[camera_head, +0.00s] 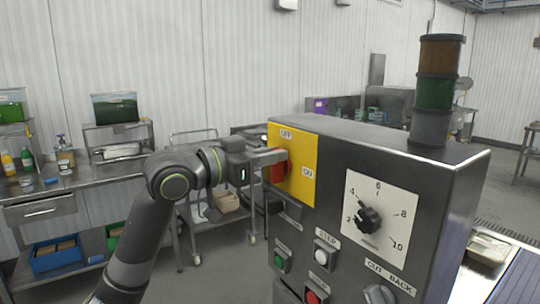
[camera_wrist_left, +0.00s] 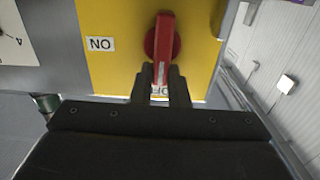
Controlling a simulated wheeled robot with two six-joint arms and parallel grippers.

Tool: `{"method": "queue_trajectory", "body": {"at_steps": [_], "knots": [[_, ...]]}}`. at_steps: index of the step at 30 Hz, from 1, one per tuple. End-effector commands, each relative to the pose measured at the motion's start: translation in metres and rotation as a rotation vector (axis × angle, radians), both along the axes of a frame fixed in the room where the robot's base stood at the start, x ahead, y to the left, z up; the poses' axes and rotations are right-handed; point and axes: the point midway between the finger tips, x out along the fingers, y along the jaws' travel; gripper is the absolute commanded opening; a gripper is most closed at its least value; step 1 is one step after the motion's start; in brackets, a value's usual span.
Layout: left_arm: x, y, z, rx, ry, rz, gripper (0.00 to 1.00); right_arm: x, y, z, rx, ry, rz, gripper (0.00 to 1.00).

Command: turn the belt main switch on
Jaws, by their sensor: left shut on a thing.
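The belt main switch is a red rotary handle (camera_head: 278,173) on a yellow plate (camera_head: 305,150) at the left of the grey control box's front. The plate carries an OFF label at its top and an ON label at its right. My left gripper (camera_head: 282,156) is at the plate, shut on the handle. In the left wrist view the red handle (camera_wrist_left: 164,38) points toward the OFF label, which the left gripper (camera_wrist_left: 161,85) partly hides. The ON label (camera_wrist_left: 101,43) is clear to the left there. My right gripper is not in view.
The control box (camera_head: 345,140) also bears a numbered dial (camera_head: 370,218), a white button (camera_head: 325,252), a green button (camera_head: 281,260) and a red button (camera_head: 316,292). A stack light (camera_head: 435,90) stands on top. Steel benches (camera_head: 90,178) and a cart stand behind at the left.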

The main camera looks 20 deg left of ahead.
Motion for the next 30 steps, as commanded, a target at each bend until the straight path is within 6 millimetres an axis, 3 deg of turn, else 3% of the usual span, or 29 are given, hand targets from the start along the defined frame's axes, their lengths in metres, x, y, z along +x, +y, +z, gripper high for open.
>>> {"method": "queue_trajectory", "body": {"at_steps": [11,30], "knots": [[-0.003,-0.004,-0.001,0.156,-0.122,0.001,0.0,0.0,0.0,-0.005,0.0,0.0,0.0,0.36],[-0.012,-0.015,-0.01,0.631,-0.493,0.0,0.0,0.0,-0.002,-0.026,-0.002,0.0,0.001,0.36]]}}
